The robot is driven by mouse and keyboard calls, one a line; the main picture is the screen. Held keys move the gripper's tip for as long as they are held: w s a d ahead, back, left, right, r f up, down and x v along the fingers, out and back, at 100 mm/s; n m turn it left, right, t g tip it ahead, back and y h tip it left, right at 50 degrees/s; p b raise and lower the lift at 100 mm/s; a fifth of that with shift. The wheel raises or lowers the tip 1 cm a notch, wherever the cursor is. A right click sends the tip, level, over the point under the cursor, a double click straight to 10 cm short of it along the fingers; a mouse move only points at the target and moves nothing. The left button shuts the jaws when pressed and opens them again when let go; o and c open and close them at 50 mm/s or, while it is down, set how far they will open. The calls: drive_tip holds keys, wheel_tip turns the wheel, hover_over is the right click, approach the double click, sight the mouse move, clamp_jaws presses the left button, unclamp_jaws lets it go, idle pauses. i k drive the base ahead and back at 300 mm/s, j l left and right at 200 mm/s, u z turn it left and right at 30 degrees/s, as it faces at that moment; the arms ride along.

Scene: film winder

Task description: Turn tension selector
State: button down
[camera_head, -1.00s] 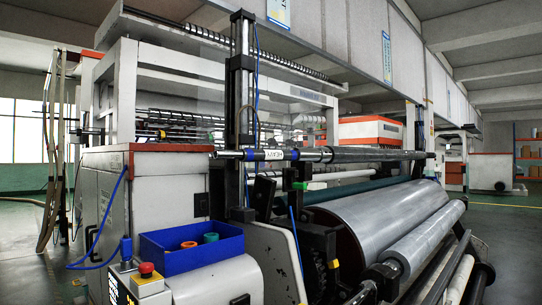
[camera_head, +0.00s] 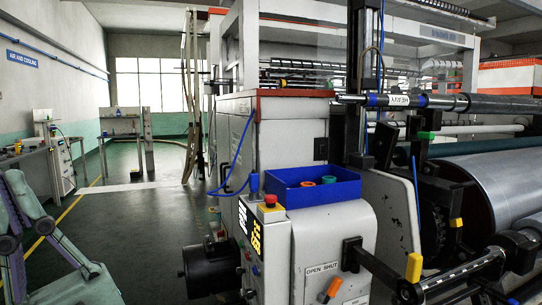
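The film winder's white cabinet (camera_head: 290,145) stands in the middle of the head view. A control panel (camera_head: 249,241) with lit yellow and white displays is on its near side, seen at a steep angle. Small knobs sit below the displays, too small to tell apart. An orange-handled lever (camera_head: 331,289) sits under a label reading "OPEN SHUT" (camera_head: 322,268), tilted, near the bottom edge. I cannot tell which control is the tension selector. My gripper is not in view.
A red emergency button (camera_head: 270,200) on a yellow base tops the panel, next to a blue bin (camera_head: 312,187) holding a few rings. A dark motor (camera_head: 209,269) juts out below left. Rollers (camera_head: 500,185) fill the right. Open floor (camera_head: 150,230) lies left; a workbench (camera_head: 35,150) stands far left.

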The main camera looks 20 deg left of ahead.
sight(239, 271)
drive_tip(key=i+j, duration=0.1)
drive_tip(key=j, duration=3.4)
drive_tip(key=i+j+z, duration=0.1)
drive_tip(key=j, duration=0.35)
drive_tip(key=i+j+z, duration=0.15)
drive_tip(key=j, duration=0.3)
drive_tip(key=i+j+z, duration=0.1)
drive_tip(key=j, duration=0.35)
